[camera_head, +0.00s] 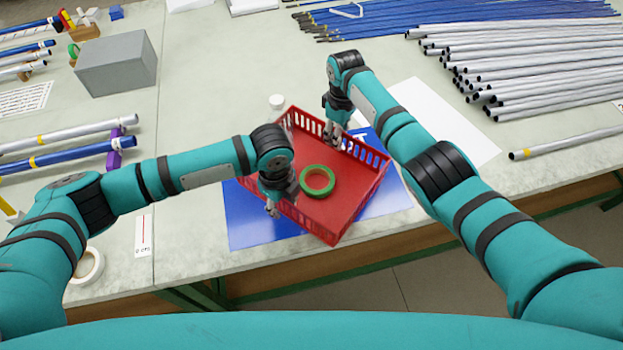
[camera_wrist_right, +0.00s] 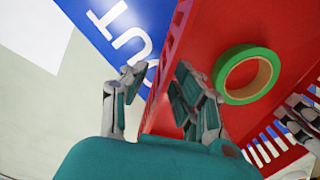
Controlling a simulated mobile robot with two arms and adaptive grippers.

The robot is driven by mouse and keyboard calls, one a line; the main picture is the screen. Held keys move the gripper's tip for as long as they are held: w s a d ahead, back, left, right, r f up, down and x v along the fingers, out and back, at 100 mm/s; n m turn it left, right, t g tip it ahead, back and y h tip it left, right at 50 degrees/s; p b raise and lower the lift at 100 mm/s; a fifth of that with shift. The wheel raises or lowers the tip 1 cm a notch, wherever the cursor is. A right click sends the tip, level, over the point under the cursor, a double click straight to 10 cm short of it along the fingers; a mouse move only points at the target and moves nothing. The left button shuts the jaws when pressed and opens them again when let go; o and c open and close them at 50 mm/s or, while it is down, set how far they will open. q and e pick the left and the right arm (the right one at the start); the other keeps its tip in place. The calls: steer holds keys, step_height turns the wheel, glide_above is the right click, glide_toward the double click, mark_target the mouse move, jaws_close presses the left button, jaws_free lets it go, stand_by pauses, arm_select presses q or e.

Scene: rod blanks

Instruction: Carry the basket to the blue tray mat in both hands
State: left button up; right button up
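The red basket (camera_head: 345,205) with slotted walls sits over the blue tray mat (camera_head: 250,222), turned at an angle to it. Its near corner reaches about the table's front edge. A green tape ring (camera_head: 318,181) lies inside; it also shows in the right wrist view (camera_wrist_right: 246,74). My left gripper (camera_head: 272,208) is at the basket's left wall; its finger gap is unclear. My right gripper (camera_head: 333,132) is at the far wall. In the right wrist view its fingers (camera_wrist_right: 155,95) stand apart, one on each side of the red wall (camera_wrist_right: 176,45). White lettering shows on the mat.
A white sheet (camera_head: 440,120) lies right of the mat, with grey tubes (camera_head: 540,60) and blue rods beyond. A grey box (camera_head: 116,64) and a white tape roll (camera_head: 86,267) are at the left.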

arm_select(q)
step_height(320, 180, up, 11)
steer(key=shift+f, duration=0.1)
arm_select(e)
steer(key=shift+r, duration=0.1)
step_height(320, 180, up, 12)
steer(key=shift+f, duration=0.1)
stand_by(0.7)
